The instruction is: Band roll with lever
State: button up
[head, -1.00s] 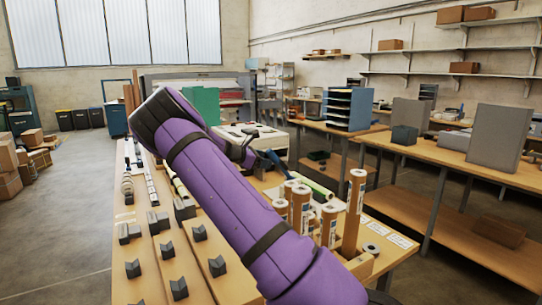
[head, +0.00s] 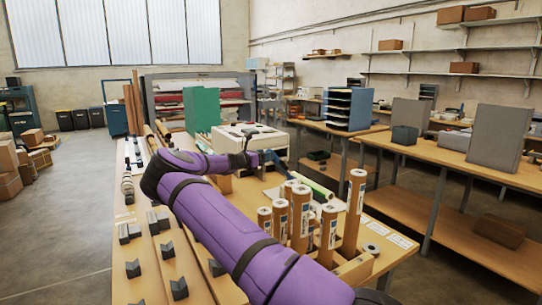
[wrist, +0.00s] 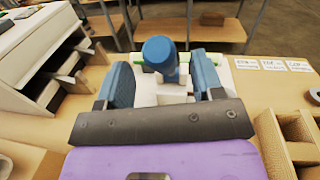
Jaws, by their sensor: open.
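My gripper (wrist: 160,66) has two blue fingers, set apart, one on each side of a dark blue round knob (wrist: 160,50). The knob appears to be the lever's end, above a white block (wrist: 158,92). I cannot tell whether either finger touches it. Several brown-cored rolls (head: 301,212) stand upright in a wooden rack. The lever's lower part is hidden in the wrist view.
A white machine (head: 249,137) stands behind my gripper; it shows at the left in the wrist view (wrist: 35,45). Dark V-shaped supports (head: 179,289) sit on the bench at left. White labels (wrist: 272,65) lie at right, near a wooden compartment rack (wrist: 292,140).

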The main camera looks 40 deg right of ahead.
aim_at(281, 166)
jog(key=shift+s+d, duration=0.15)
jog(key=shift+d, duration=0.75)
jog(key=shift+s+d, duration=0.1)
jog(key=shift+d, duration=0.8)
jog(key=shift+c, duration=0.3)
grip_shut()
